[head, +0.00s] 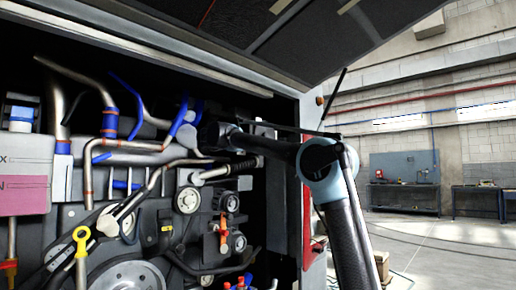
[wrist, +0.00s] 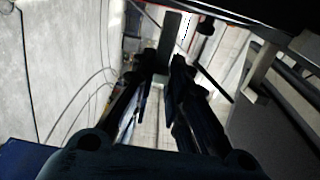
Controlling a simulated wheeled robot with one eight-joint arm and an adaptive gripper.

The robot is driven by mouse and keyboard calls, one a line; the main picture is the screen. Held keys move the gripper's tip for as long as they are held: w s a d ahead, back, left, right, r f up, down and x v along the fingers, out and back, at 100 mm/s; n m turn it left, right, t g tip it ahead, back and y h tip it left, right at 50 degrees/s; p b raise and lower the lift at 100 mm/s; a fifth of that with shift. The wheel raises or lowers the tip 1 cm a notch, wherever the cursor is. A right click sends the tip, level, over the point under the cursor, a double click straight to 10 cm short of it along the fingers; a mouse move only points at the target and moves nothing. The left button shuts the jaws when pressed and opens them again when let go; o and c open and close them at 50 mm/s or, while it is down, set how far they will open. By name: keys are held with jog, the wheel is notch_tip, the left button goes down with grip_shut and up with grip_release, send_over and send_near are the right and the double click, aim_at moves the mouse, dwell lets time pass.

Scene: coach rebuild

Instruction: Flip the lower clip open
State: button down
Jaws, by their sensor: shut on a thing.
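In the wrist view, the two dark fingers of my gripper (wrist: 167,72) close in on a dark flat upright piece (wrist: 171,38) at their tips. This piece may be the lower clip, but the picture is too dark to be sure. In the head view, my arm reaches left into the open engine bay (head: 130,200). Its dark end (head: 222,136) is among the pipes, near a blue hose (head: 184,117). The fingertips and what they hold cannot be made out there. No clip stands out clearly in the head view.
Metal pipes (head: 105,122), pulleys (head: 188,200) and a yellow-ringed dipstick (head: 81,236) crowd the bay. A raised dark hatch (head: 300,45) hangs overhead. The red-edged bay frame (head: 307,215) is close beside my arm. Open floor (head: 440,240) lies to the right.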

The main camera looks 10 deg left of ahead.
jog(key=shift+w+a+m+g+h, duration=0.1)
jog(key=shift+a+m+g+h, duration=0.3)
jog(key=shift+g+h, duration=0.1)
dwell(0.3)
jog(key=c, duration=1.8)
grip_release()
jog(key=shift+o, duration=1.2)
jog(key=shift+w+a+f, duration=0.1)
jog(key=v, duration=1.1)
jog(key=shift+a, duration=0.4)
